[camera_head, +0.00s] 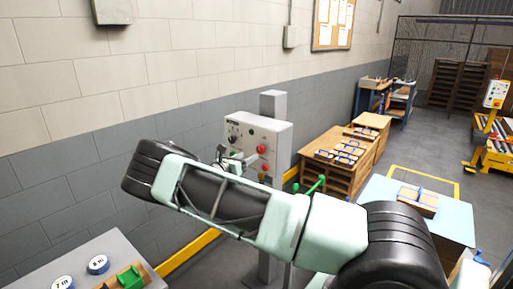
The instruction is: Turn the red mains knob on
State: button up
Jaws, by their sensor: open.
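A pale grey control box (279,133) on a grey post stands in the middle, against the wall side. Its front carries dark knobs at the left (233,134) and a red knob (262,149) at the right. My arm partly hides the gripper and the box's lower part.
A green lever (318,185) sticks out right of the post, close to my arm. A wooden bench (345,172) with trays and a pale blue table (455,213) stand at the right.

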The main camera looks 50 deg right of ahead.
aim_at(259, 150)
jog(key=d, duration=0.2)
jog(key=d+p, duration=0.1)
jog(key=d, duration=0.1)
jog(key=d+p, duration=0.1)
jog(key=d, duration=0.2)
jog(key=shift+w, duration=0.3)
jog(key=c, duration=1)
